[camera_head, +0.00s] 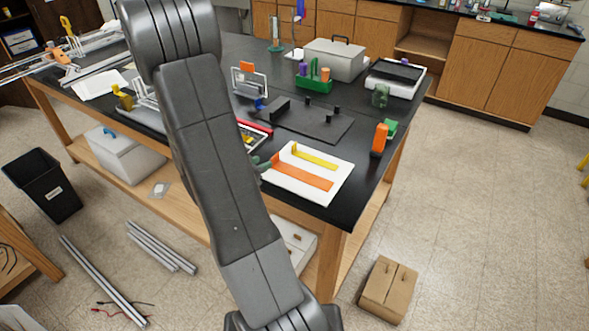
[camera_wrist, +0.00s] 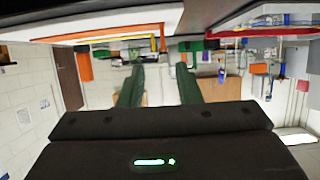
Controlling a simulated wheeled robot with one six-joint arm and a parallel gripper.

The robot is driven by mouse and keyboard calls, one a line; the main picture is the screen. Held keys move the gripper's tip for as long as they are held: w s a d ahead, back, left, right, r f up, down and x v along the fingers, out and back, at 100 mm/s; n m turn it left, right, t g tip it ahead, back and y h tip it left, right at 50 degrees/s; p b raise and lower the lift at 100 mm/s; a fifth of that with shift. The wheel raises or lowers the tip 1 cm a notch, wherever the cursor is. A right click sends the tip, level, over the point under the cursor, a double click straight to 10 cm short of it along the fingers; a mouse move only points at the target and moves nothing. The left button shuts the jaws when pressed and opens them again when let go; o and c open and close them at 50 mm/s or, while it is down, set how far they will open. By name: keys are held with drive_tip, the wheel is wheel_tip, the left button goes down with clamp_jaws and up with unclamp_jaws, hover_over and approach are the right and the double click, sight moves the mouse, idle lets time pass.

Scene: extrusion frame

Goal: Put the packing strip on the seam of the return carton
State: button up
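A white sheet (camera_head: 314,173) lies at the near right corner of the black table. On it lie a wide orange strip (camera_head: 302,178) and a narrower yellow strip (camera_head: 314,159), each with a raised tab at its left end. I cannot tell which is the packing strip. A brown carton (camera_head: 388,290), likely the return carton, stands on the floor right of the table, with a line along its top. My gripper's green fingers (camera_wrist: 160,84) are apart and empty in the wrist view. In the head view my arm mostly hides my gripper, by the sheet's left edge.
An orange item (camera_head: 379,140) and a green one stand right of the sheet. Behind are a dark plate (camera_head: 318,121), a green holder (camera_head: 314,83) and a grey case (camera_head: 335,60). The table leg is near the carton; floor to the right is clear.

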sight(275, 156)
drive_tip(key=x, duration=0.3)
drive_tip(key=p+x, duration=0.1)
drive_tip(key=x, duration=0.5)
drive_tip(key=shift+w+a+f+p, duration=0.15)
drive_tip(key=shift+w+f+p, duration=0.05)
drive_tip(key=shift+w+p, duration=0.1)
clamp_jaws()
